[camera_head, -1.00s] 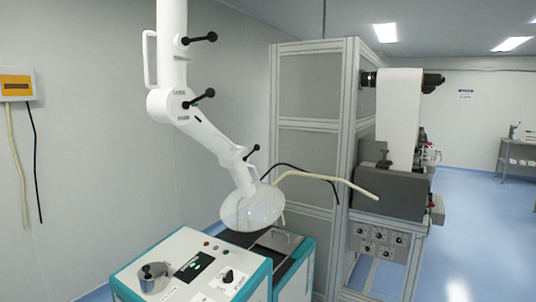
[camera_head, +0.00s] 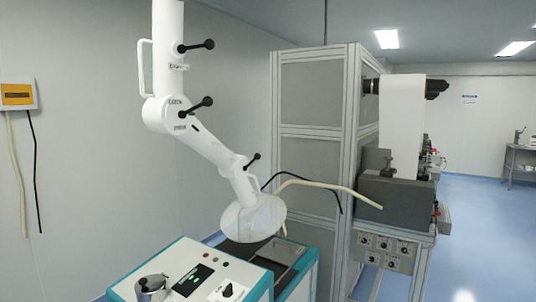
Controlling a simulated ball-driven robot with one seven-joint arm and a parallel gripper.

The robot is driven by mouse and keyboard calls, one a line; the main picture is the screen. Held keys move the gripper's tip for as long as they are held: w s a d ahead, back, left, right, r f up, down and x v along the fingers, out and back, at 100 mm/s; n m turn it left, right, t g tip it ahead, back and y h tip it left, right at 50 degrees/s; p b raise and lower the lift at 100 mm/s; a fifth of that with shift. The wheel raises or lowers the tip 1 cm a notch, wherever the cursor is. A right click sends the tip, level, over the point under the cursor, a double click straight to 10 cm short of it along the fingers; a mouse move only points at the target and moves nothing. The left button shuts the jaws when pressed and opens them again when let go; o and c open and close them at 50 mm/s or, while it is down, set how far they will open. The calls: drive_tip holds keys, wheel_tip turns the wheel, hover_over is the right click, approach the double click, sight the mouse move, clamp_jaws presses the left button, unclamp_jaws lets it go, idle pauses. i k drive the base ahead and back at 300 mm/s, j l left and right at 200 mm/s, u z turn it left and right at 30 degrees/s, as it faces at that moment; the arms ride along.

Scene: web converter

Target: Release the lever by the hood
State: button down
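A white jointed extraction arm ends in a translucent round hood (camera_head: 254,219) above the teal and white machine. A black lever (camera_head: 252,161) sticks out at the joint just above the hood. Two more black levers with round knobs sit higher on the arm, a middle lever (camera_head: 196,107) and an upper lever (camera_head: 196,46). My gripper is not in this view, so whether it is open or shut does not show.
A framed grey cabinet (camera_head: 309,155) stands behind to the right. A cream hose (camera_head: 330,186) and a black hose curve beside the hood. Blue floor (camera_head: 480,240) is clear at right.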

sight(257, 156)
drive_tip(key=i+l+z, duration=0.1)
drive_tip(key=i+z, duration=0.35)
drive_tip(key=i, duration=1.5)
drive_tip(key=i+u, duration=0.15)
drive_tip(key=i, duration=0.35)
drive_tip(key=i+l+u, duration=0.1)
drive_tip(key=i, duration=0.35)
drive_tip(key=i+l+u, duration=0.15)
drive_tip(key=i, duration=0.3)
drive_tip(key=i+l+u, duration=0.75)
drive_tip(key=i+j, duration=0.1)
